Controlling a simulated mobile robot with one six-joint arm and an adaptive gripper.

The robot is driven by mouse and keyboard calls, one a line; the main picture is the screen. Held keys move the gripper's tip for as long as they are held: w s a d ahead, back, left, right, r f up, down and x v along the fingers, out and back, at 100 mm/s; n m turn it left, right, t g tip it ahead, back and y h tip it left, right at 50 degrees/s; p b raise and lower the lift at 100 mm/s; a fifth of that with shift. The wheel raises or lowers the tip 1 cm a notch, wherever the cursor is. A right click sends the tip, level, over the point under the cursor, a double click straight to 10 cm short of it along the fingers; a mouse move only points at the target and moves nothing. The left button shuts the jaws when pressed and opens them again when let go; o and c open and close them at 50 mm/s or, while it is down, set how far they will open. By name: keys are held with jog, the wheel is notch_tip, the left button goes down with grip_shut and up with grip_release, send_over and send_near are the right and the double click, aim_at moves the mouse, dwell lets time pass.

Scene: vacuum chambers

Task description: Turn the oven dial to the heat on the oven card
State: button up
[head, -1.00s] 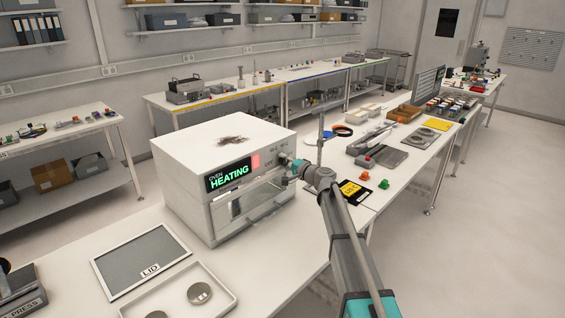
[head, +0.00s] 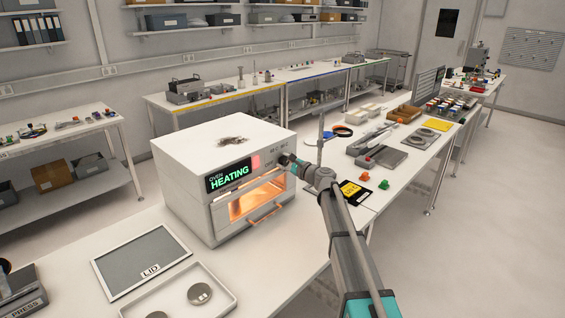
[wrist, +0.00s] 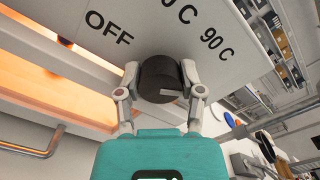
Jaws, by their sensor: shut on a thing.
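The white oven (head: 215,160) stands on the bench with a display (head: 228,175) reading "OVEN HEATING" and a lit pink-red patch beside it. Its window (head: 255,197) glows orange. My gripper (head: 285,160) is at the upper right of the oven front. In the wrist view my gripper (wrist: 160,90) is shut on the dark round dial (wrist: 158,72), a finger on each side. A pale mark on the dial lies toward its right side. The panel shows "OFF" at left, "90 C" at right and a partly cut label between.
A framed panel marked "LID" (head: 144,262) and a white tray (head: 178,300) with round metal pieces lie in front of the oven. Orange (head: 366,176) and green (head: 383,184) small pieces lie near the card. The oven handle (wrist: 35,148) is close to my gripper's left.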

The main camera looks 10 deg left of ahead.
jog(key=m, duration=0.6)
jog(key=shift+d, duration=0.15)
dwell(0.4)
jog(key=o, duration=1.1)
jog(key=shift+w, duration=0.1)
jog(key=shift+o, duration=0.3)
jog(key=v, duration=1.2)
